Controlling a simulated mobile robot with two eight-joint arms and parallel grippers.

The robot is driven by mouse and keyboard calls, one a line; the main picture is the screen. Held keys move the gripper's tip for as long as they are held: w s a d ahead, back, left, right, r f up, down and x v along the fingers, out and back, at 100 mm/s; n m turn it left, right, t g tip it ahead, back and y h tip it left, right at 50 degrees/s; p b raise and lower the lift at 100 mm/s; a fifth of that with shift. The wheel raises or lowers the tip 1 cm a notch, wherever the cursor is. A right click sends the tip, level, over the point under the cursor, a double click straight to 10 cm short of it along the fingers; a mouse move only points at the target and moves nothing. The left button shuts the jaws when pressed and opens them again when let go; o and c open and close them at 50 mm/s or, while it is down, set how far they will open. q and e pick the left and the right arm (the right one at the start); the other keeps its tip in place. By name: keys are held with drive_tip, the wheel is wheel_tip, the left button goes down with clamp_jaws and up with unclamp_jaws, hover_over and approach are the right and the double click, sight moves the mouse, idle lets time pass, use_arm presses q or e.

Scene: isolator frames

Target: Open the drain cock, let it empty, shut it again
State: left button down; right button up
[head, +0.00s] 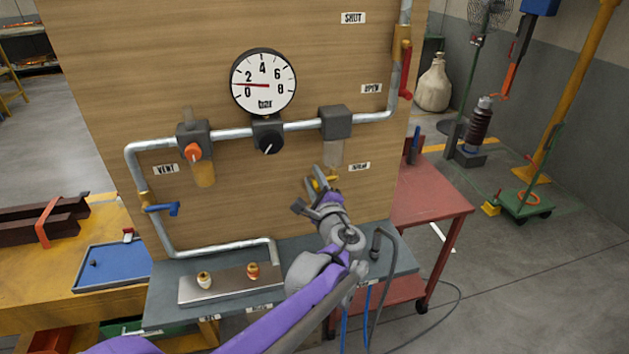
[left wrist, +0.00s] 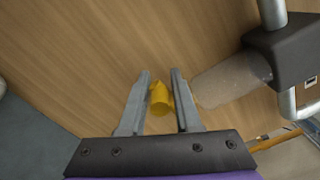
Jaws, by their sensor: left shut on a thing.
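The yellow drain cock (head: 322,183) sits below a clear bowl (head: 333,152) on the wooden panel, near a small label. My left gripper (head: 318,187) is at it from below. In the left wrist view the yellow cock (left wrist: 161,98) is between the two fingers of my left gripper (left wrist: 160,82), which is shut on it. The bowl (left wrist: 232,80) shows beside the fingers there, looking clear and greyish. I cannot tell its liquid level or how far the cock is turned. My right gripper is not in view.
A gauge (head: 263,82) reads between 0 and 2. An amber bowl (head: 203,173) hangs at left under an orange knob (head: 193,152). A blue-handled valve (head: 160,209) and red-handled valve (head: 405,75) sit on the pipe. A grey shelf (head: 400,262) lies below; a red cart (head: 435,190) stands right.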

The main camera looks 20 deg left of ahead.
use_arm(q)
drive_tip(key=shift+d+r+m, duration=0.1)
drive_tip(key=shift+r+m, duration=0.05)
drive_tip(key=shift+m, duration=0.35)
drive_tip(key=c, duration=0.8)
unclamp_jaws()
drive_tip(key=shift+o, duration=0.2)
drive_tip(key=v, duration=1)
drive_tip(key=shift+s+d, duration=0.25)
drive_tip(key=shift+s, duration=0.1)
drive_tip(key=shift+a, duration=0.1)
